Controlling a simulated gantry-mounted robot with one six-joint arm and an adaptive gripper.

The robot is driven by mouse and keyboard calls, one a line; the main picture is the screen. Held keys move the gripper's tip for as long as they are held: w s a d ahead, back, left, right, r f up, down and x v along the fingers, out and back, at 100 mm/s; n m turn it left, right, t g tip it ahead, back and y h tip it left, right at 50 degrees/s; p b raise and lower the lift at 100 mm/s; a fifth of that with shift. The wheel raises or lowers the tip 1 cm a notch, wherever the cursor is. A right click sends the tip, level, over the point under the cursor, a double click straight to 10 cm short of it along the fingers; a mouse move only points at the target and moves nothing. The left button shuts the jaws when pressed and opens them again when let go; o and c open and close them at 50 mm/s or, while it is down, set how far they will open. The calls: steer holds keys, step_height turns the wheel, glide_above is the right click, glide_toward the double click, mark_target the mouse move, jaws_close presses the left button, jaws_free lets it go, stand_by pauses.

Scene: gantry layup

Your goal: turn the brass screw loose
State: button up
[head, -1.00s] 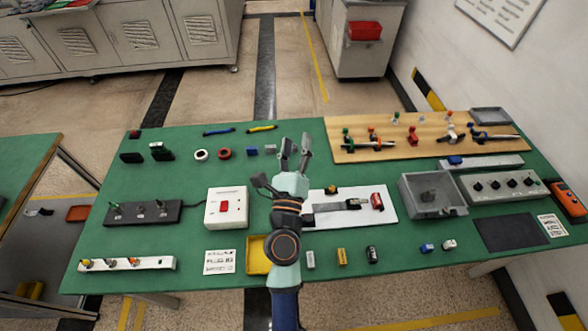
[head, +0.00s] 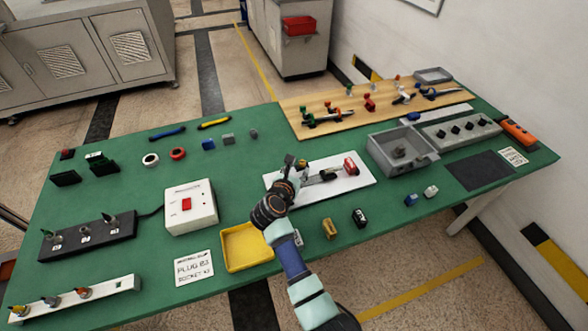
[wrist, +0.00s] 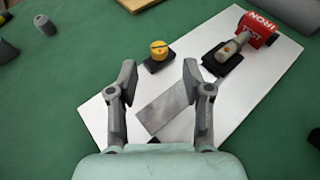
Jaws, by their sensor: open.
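The brass screw (wrist: 158,53) is a round yellow head with a dark slot, standing on a small black block on the white board (wrist: 265,90). In the head view the screw (head: 303,163) shows just right of my gripper (head: 290,164), partly hidden. In the wrist view my gripper (wrist: 160,78) is open, its two fingers apart with nothing between them. The screw lies beyond the fingertips, roughly centred in the gap. I see no contact. A grey metal plate (wrist: 168,105) lies flat on the board, nearer than the screw.
A yellow tray (head: 247,246) and a white box with a red switch (head: 190,208) stand to the left. A grey bin (head: 399,152) is to the right. Green table shows left of the board.

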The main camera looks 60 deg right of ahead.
mark_target(302, 162)
steer(key=b+x, duration=0.2)
steer(key=b, duration=0.1)
steer(key=b+x, duration=0.3)
steer(key=shift+f, duration=0.45)
steer(key=shift+w+d+r+b, duration=0.15)
steer(key=shift+d+b, duration=0.35)
steer(key=shift+d, duration=0.05)
jaws_close()
